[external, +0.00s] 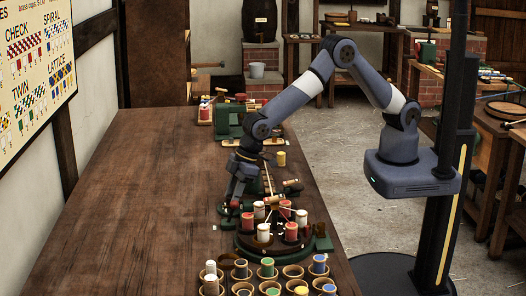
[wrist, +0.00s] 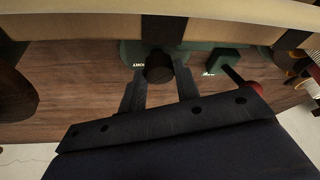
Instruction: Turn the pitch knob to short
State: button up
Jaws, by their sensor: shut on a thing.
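The pitch knob (wrist: 158,66) is a dark round knob on a green plate (wrist: 128,52) in the wrist view. The two dark fingers of my gripper (wrist: 160,80) reach up from below, one on each side of the knob, and are shut on it. White lettering shows left of the knob, partly legible as "ORT". More white lettering lies to its right, too small to read surely. I cannot tell which way the knob points. In the external view my gripper (external: 232,203) is low at the left of the green machine; the knob is not distinguishable there.
A round carrier with red and white bobbins (external: 264,232) stands right beside my gripper. Several cups with coloured spools (external: 267,270) stand at the front. Another green machine (external: 230,122) is farther back. The left side of the wooden table (external: 130,210) is clear.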

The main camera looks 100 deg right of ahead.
jog(key=m+b, duration=0.1)
jog(key=m+h+b, duration=0.1)
jog(key=m+b, duration=0.1)
jog(key=shift+a+f, duration=0.15)
jog(key=shift+f, duration=0.05)
jog(key=m+h+b, duration=0.1)
jog(key=m+b, duration=0.2)
jog(key=shift+r+h, duration=0.1)
jog(key=shift+h, duration=0.2)
jog(key=shift+a+r+m+h+b, duration=0.1)
jog(key=shift+m+h+b, duration=0.35)
jog(key=shift+m, duration=0.85)
jog(key=o, duration=1)
jog(key=shift+c, duration=0.2)
jog(key=shift+r, duration=0.15)
